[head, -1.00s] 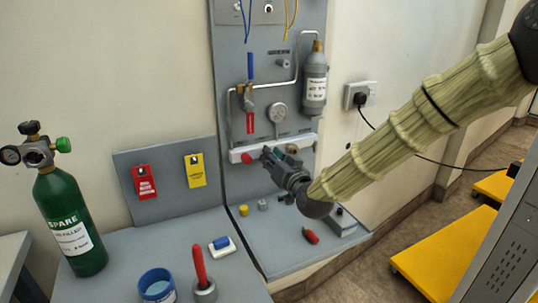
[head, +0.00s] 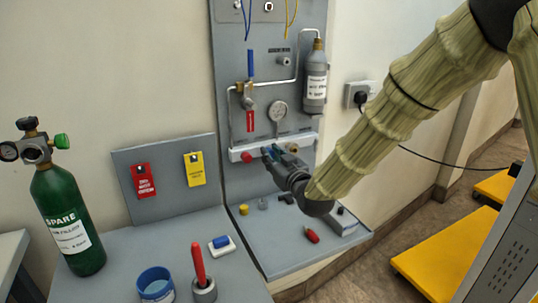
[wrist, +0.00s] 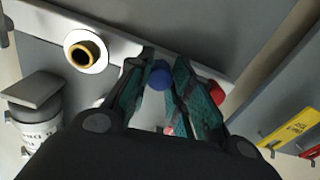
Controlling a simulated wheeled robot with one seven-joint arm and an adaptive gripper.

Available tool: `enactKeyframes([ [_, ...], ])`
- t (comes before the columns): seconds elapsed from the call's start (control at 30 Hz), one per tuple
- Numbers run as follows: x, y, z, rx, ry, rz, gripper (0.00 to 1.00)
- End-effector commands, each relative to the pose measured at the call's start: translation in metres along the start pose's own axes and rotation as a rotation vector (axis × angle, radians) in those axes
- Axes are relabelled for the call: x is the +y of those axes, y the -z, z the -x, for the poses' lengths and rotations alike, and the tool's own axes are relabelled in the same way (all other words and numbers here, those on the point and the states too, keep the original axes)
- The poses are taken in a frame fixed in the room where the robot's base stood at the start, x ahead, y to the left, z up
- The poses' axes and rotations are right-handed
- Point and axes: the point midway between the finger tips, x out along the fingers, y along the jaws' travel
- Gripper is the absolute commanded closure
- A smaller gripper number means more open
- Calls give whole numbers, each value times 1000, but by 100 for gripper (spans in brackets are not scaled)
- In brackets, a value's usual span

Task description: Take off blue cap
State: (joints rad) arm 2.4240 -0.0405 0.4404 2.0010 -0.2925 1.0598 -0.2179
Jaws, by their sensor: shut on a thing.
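The blue cap (wrist: 160,75) sits between my gripper's two green-padded fingers in the wrist view, on the white rail of the grey panel. My gripper (wrist: 159,82) is shut on it, one finger on each side. In the head view my gripper (head: 272,151) is at the rail (head: 262,149), and its fingers mostly hide the cap there. I cannot tell whether the cap is still fully seated on its port.
A red cap (head: 246,157) is left of my gripper on the rail, and a brass port (wrist: 84,52) is on the other side. A gauge (head: 278,111) and a grey cylinder (head: 315,80) are above. Small loose parts lie on the shelf below, including a red one (head: 312,236).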

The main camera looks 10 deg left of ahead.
Motion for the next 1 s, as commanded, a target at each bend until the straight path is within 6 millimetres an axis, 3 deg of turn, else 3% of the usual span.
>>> enactKeyframes([
  [0.2, 0, -3, 1, -3, 0, 126, 100],
  [0.9, 0, -2, 1, -3, -1, 230, 100],
  [0.93, 1, -2, 1, -3, -1, 230, 77],
  [1.0, 0, -2, 1, -3, 0, 229, 64],
])
